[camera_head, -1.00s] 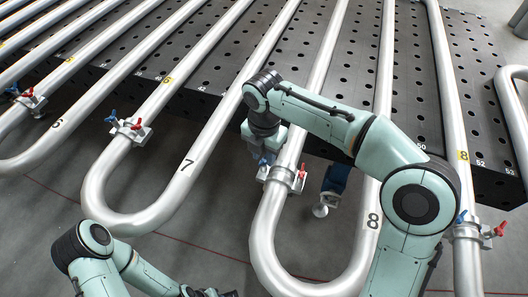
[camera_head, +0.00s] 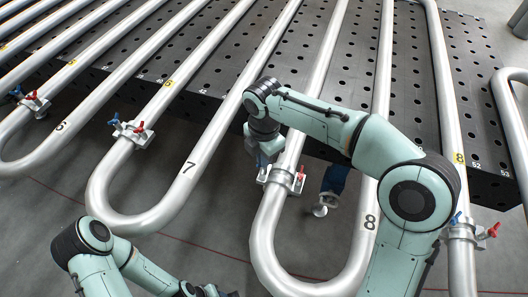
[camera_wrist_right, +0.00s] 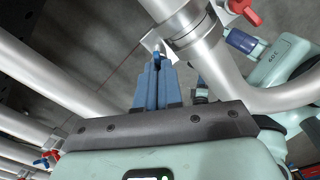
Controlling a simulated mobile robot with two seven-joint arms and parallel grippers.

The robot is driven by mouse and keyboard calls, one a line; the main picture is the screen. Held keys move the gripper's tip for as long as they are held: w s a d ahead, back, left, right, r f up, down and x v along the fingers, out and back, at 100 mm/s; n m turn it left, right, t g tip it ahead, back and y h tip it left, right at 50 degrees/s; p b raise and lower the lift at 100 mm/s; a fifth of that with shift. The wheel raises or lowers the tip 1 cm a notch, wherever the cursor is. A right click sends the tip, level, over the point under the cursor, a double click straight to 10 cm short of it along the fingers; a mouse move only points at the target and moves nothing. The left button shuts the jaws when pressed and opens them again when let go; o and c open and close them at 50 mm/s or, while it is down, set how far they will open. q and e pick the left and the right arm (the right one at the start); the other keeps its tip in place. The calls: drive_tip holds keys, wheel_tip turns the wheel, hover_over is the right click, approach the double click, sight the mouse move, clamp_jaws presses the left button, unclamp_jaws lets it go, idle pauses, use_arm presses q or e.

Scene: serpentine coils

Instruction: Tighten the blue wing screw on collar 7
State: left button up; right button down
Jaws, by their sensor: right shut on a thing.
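The collar (camera_head: 281,177) my right gripper works at clamps the left leg of the pipe bend marked 8. Its own number is not visible. It also shows in the wrist view (camera_wrist_right: 192,30), with a red wing screw (camera_wrist_right: 245,11) on its right side. My right gripper (camera_head: 266,160) points down at the collar's left side. In the wrist view its blue fingers (camera_wrist_right: 157,62) are together at a small metal end beside the collar. The blue wing screw is mostly hidden between them. My left arm enters at the bottom left; its gripper (camera_head: 208,291) is mostly cut off.
Another collar (camera_head: 132,133) with blue and red screws sits on the bend marked 7. A further one (camera_head: 464,230) stands at right, below a yellow 8 tag. The perforated dark table (camera_head: 340,100) lies behind. Grey floor is open below the bends.

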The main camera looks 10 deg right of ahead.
drive_tip(key=m+p, duration=0.1)
drive_tip(key=m, duration=0.1)
drive_tip(key=shift+r+m, duration=0.1)
drive_tip(key=shift+m, duration=0.3)
drive_tip(key=m+p, duration=0.1)
drive_tip(key=m, duration=0.2)
drive_tip(key=shift+m, duration=0.3)
drive_tip(key=m, duration=0.3)
drive_tip(key=shift+m, duration=0.3)
drive_tip(key=m+p, duration=0.1)
drive_tip(key=m, duration=0.2)
drive_tip(key=shift+m, duration=0.3)
drive_tip(key=m, duration=0.3)
drive_tip(key=shift+w+r+m, duration=0.1)
drive_tip(key=shift+m, duration=0.2)
drive_tip(key=m, duration=0.3)
drive_tip(key=shift+m, duration=0.3)
drive_tip(key=m, duration=0.3)
drive_tip(key=shift+m, duration=0.3)
use_arm(q)
drive_tip(key=shift+w+r, duration=0.5)
drive_tip(key=shift+r, duration=0.4)
drive_tip(key=shift+w+r, duration=0.45)
drive_tip(key=shift+r, duration=0.45)
use_arm(e)
drive_tip(key=shift+m, duration=1.8)
